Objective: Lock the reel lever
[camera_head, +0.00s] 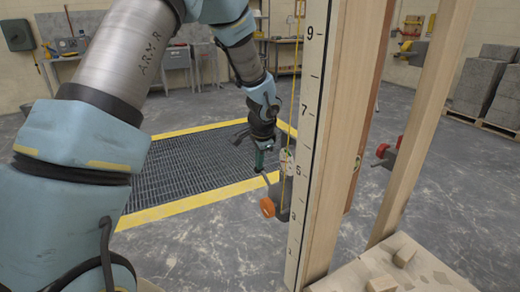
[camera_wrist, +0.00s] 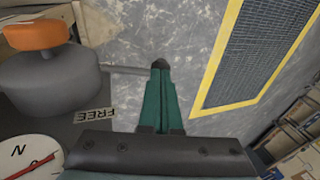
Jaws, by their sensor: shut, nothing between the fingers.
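The reel (camera_head: 283,203) hangs on the near side of the upright measuring board, with an orange knob (camera_head: 267,207) on it. My gripper (camera_wrist: 161,68), with green fingers, is shut and empty. In the head view my gripper (camera_head: 259,166) points down, just left of the reel.
The numbered board (camera_head: 309,110) and wooden posts (camera_head: 408,130) stand close right of the reel. A round dial with a red needle (camera_wrist: 30,165) shows at lower left in the wrist view. A yellow-edged floor grate (camera_head: 190,165) lies behind my arm. Open floor surrounds it.

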